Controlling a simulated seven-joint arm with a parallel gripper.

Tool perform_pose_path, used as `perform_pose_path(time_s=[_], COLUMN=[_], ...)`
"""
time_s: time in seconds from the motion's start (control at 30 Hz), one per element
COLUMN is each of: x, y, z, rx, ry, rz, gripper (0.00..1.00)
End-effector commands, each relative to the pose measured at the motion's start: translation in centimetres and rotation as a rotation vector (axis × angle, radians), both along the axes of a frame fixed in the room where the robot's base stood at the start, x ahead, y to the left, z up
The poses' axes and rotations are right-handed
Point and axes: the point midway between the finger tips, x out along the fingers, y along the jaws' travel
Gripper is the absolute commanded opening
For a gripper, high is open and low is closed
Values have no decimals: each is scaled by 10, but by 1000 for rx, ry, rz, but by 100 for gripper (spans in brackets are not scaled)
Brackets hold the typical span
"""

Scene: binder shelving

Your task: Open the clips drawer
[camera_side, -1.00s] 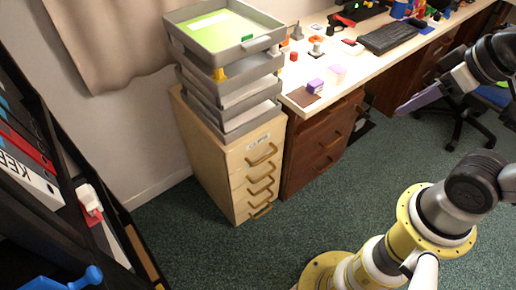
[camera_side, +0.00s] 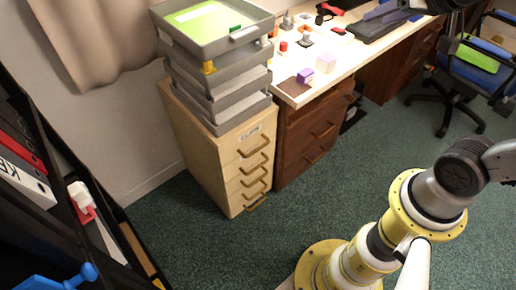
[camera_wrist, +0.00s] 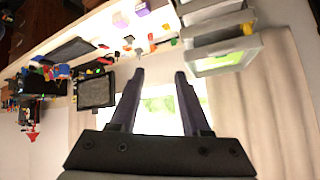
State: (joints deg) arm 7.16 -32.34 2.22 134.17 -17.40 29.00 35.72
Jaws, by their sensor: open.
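The light wooden drawer cabinet (camera_side: 205,150) stands left of the desk in the side view. Its top drawer carries a small white label (camera_side: 250,133), too small to read surely. Several tan bar handles run down its front, the top one (camera_side: 254,148) below the label. All its drawers look shut. My gripper (camera_wrist: 159,75) is open and empty in the wrist view, its two dark fingers apart. In the side view it is partly cut off at the top right, high over the desk and well away from the cabinet. The wrist view does not show the drawer fronts.
Stacked grey trays (camera_side: 215,30) stand on the cabinet. The desk (camera_side: 330,70) holds a purple block (camera_side: 305,75), a keyboard and small items. Brown drawers (camera_side: 312,135) adjoin the cabinet. A dark shelf with binders (camera_side: 25,180) is at left. The carpet before the cabinet is clear.

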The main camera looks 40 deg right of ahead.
Motion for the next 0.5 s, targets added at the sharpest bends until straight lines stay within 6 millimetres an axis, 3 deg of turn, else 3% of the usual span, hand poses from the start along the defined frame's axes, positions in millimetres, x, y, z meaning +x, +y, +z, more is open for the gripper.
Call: perform_pose_path(time_s=[0.1, 0.23, 0.4, 0.5], x=[39, 78, 116, 128], y=[-17, -22, -11, 1], z=[4, 8, 4, -1], rx=[77, 221, 496, 665], ry=[-153, -321, -462, -490], rz=[-95, -136, -116, -92], gripper=[47, 47, 47, 47])
